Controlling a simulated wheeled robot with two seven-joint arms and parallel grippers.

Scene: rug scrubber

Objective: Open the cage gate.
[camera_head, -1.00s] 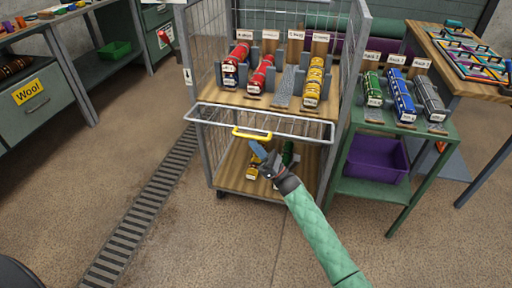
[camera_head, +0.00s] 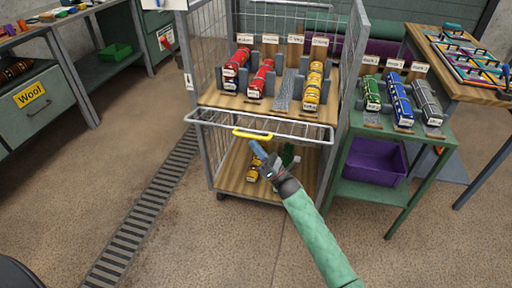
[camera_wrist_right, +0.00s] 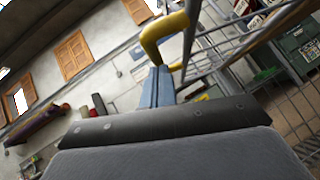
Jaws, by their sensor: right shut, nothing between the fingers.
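The cage gate (camera_head: 300,137) is a grey wire panel across the front of the wire cage trolley (camera_head: 205,150). It lies tilted at about the height of the upper shelf. A yellow handle (camera_head: 252,134) is on its near edge. My right gripper (camera_head: 255,149) is just below and in front of the handle, its blue fingers shut. In the right wrist view the blue fingers (camera_wrist_right: 157,88) are together, close to the yellow handle (camera_wrist_right: 165,35); I cannot tell whether they touch it. Nothing shows between them. My left gripper is not in view.
Red and yellow rolls (camera_head: 262,78) stand in slots on the cage's upper shelf. A yellow roll (camera_head: 256,167) and a green thing lie on the lower shelf. A green rack (camera_head: 375,190) stands close at the right. The floor in front is clear.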

